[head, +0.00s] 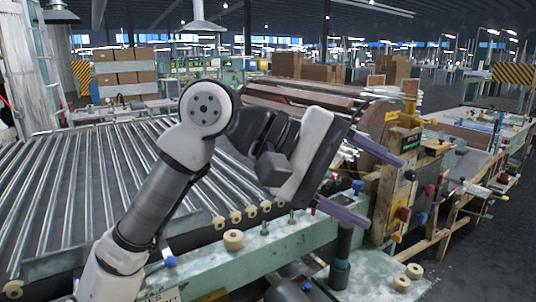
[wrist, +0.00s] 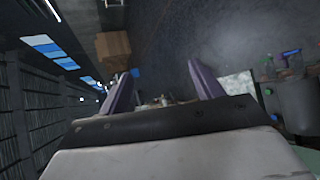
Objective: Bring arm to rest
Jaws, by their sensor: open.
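My gripper (head: 372,181) is at the end of my arm in the head view, above the front green rail of the machine and pointing right. Its two purple fingers are spread well apart, with nothing between them. In the wrist view, my gripper (wrist: 163,85) shows both purple fingers apart and empty, with the dark floor beyond them. My white and grey arm rises from the lower left and bends at a round joint before the gripper.
A bed of metal rollers (head: 75,180) fills the left. A green rail (head: 250,262) with several tan knobs runs along the front. A brown machine housing (head: 385,125) and a control box stand close to the gripper. Cardboard boxes (head: 125,72) stand behind. Open floor (head: 500,245) lies at the right.

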